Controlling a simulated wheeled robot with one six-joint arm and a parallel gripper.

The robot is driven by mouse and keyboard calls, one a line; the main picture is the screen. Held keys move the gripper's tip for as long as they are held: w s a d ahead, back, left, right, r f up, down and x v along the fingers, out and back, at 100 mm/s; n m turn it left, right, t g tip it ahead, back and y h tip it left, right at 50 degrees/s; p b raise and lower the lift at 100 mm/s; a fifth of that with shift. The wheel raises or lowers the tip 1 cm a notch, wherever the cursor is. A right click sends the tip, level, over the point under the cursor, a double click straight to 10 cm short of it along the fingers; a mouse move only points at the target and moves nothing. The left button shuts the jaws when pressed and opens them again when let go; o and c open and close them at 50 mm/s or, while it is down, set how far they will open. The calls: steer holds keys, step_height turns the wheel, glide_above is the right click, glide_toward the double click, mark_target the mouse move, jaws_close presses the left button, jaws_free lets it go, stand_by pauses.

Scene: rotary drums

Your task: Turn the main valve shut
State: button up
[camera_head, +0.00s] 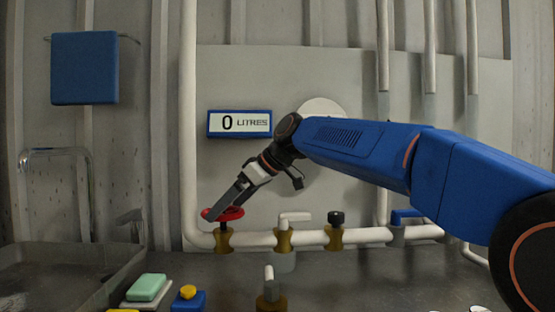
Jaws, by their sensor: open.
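The main valve is most likely the red handwheel (232,212) on a brass body at the left end of the white horizontal pipe (262,239). My gripper (222,212) reaches down to it from the upper right, with its fingertips at the wheel's rim. The fingers are open and overlap the wheel in this view. I cannot tell whether they touch it. Part of the wheel is hidden behind the fingers. A blue display (239,123) above on the wall reads 0 LITRES.
Along the pipe stand a white-handled tap (293,218), a black-knobbed fitting (336,219) and a blue-handled valve (406,215). On the counter are a green sponge (147,287), a blue box with a yellow button (188,293) and another brass tap (270,290). A sink (125,266) is at left.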

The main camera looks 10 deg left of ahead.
steer(key=shift+w+n+g, duration=0.3)
steer(key=shift+n+g, duration=0.4)
steer(key=shift+n, duration=0.2)
steer(key=shift+d+r+n, duration=0.25)
steer(key=shift+n, duration=0.05)
steer(key=v, duration=1.6)
steer(key=shift+w+d+r, duration=0.15)
steer(key=shift+d+r, duration=0.1)
steer(key=shift+d, duration=0.1)
